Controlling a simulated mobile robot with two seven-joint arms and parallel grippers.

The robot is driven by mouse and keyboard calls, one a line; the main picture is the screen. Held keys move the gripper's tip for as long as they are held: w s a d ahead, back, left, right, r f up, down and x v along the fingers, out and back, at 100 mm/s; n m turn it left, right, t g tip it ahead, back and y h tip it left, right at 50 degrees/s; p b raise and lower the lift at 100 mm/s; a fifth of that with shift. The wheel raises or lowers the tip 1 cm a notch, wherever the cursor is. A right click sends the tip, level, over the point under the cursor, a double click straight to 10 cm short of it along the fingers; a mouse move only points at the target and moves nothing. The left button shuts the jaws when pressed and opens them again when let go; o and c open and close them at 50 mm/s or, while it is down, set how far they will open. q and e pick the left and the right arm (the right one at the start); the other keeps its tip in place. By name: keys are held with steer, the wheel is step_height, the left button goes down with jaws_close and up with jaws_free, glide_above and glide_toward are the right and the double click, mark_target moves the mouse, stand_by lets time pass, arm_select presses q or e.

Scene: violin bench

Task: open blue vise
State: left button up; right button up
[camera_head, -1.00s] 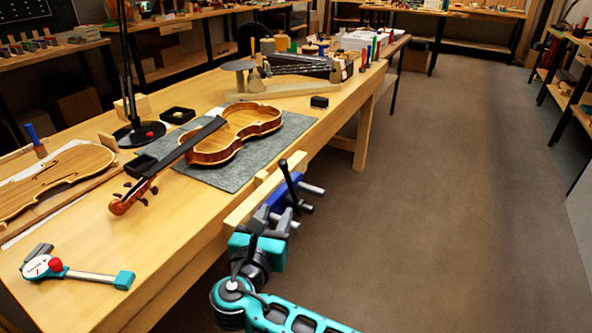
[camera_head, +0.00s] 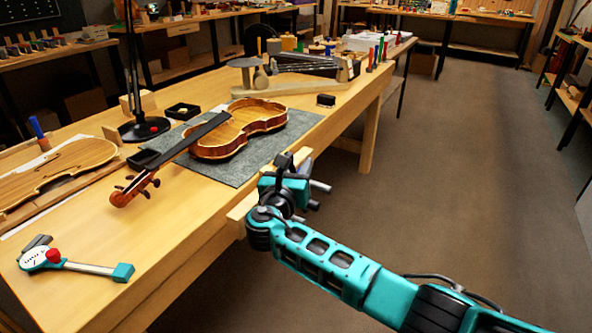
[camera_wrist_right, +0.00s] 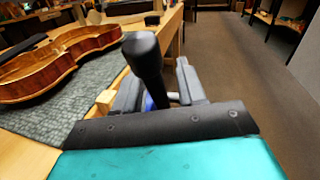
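The blue vise is mounted at the front edge of the workbench. In the head view my right gripper (camera_head: 288,182) hides most of it, and its metal bars (camera_head: 320,186) stick out to the right. Its black handle (camera_head: 283,163) stands up beside my gripper. In the right wrist view the handle (camera_wrist_right: 146,62) stands close in front of the camera, between the two fingers of my right gripper (camera_wrist_right: 158,92). The fingers look spread apart. A little of the blue vise body (camera_wrist_right: 150,103) shows between them. My left gripper is not in view.
A violin (camera_head: 238,132) lies on a grey mat (camera_head: 232,172) near the vise. A teal-handled gauge tool (camera_head: 75,264) lies at the front left of the workbench (camera_head: 160,240). A violin plate (camera_head: 60,170) lies at the left. The floor right of the bench is clear.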

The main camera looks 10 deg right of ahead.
jaws_close()
stand_by(0.4)
